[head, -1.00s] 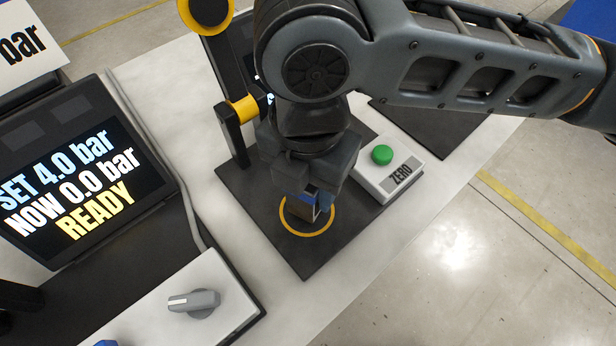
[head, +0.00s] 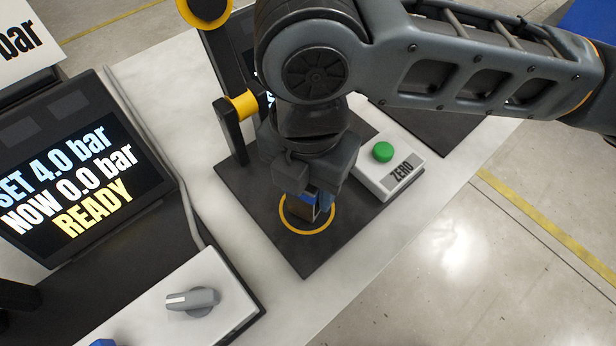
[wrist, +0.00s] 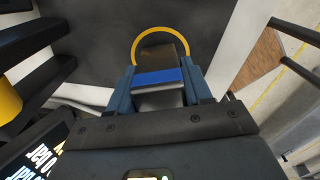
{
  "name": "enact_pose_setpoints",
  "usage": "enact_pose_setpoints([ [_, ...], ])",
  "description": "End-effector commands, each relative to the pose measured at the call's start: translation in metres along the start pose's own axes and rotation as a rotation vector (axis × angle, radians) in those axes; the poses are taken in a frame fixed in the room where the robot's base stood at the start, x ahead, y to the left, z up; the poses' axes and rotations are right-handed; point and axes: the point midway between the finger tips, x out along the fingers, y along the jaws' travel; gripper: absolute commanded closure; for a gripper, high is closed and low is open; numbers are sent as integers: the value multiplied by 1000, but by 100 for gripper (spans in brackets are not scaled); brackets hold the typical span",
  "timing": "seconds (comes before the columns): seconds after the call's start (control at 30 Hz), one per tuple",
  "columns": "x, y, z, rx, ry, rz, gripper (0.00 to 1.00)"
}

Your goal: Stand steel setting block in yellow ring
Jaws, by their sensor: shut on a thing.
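My gripper (head: 314,200) is shut on the steel setting block (head: 306,210), over the yellow ring (head: 307,232) on the dark mat. The block is upright, with a blue band, and mostly hidden by my gripper in the head view. In the wrist view the block (wrist: 160,64) sits between my two blue fingers (wrist: 160,88), and the ring (wrist: 147,36) curves around its far end. I cannot tell whether the block's base touches the mat.
A white box with a green button marked ZERO (head: 399,181) stands right of the ring. A dark post with a yellow collar (head: 241,105) stands behind left. A grey knob (head: 193,300) and a screen reading READY (head: 70,190) are at the left. The mat's front (head: 306,260) is clear.

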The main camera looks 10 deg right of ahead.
Motion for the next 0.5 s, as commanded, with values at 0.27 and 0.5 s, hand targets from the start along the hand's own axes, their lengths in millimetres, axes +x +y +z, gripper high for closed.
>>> enact_pose_setpoints([
  [0.27, 5, 0, 0, 0, 0, 1, 100],
  [0.5, 5, 0, 0, 0, -1, 1, 100],
])
